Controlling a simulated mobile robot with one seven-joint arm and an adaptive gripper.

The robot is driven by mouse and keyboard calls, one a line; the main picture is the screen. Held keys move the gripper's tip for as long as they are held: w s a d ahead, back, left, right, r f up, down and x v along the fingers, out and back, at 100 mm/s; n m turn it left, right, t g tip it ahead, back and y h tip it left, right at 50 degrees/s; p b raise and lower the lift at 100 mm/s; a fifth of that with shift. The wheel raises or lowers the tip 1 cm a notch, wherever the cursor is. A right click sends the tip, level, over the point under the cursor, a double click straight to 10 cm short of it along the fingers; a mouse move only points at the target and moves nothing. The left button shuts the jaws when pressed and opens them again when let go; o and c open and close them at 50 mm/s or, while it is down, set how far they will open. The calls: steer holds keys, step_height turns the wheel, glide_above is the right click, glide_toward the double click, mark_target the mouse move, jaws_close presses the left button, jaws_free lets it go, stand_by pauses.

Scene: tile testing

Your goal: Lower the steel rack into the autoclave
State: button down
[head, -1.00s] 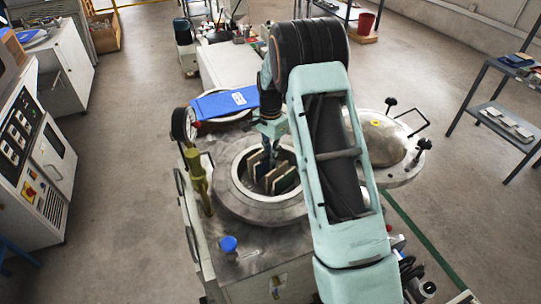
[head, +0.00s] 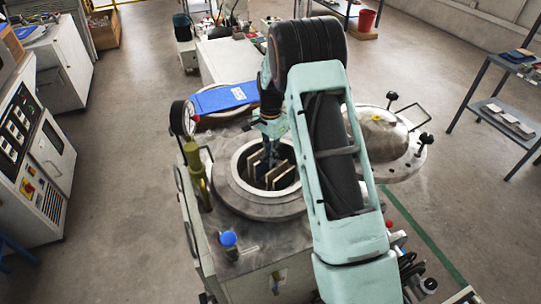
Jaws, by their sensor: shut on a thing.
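The autoclave (head: 222,192) stands in the middle of the head view, with its round metal mouth open at the top. The steel rack (head: 268,170), carrying several upright tan and dark tiles, is inside the mouth, within the rim. Its frame is mostly hidden by the tiles, the rim and shadow. My gripper (head: 268,143) is above the mouth, shut on the rack's upper part. The fingertips are small and dark there, partly hidden by the arm. I cannot tell whether the rack touches the bottom.
The autoclave's domed lid (head: 378,135) is swung open to the right. A pressure gauge (head: 181,118) on a yellow-green fitting stands left of the mouth. A blue pad (head: 224,98) lies behind, and a blue-capped item (head: 229,240) is in front.

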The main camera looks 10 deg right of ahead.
steer(key=shift+w+f+b, duration=0.1)
steer(key=shift+f+b, duration=2.85)
steer(key=shift+f, duration=1.55)
steer(key=shift+f+b, duration=0.6)
steer(key=shift+f, duration=0.2)
steer(key=c, duration=1.9)
jaws_free()
steer(key=shift+s+f, duration=0.1)
steer(key=shift+s, duration=0.1)
steer(key=shift+w+r+p, duration=0.1)
steer(key=shift+r+p, duration=5.65)
steer(key=shift+r, duration=4.2)
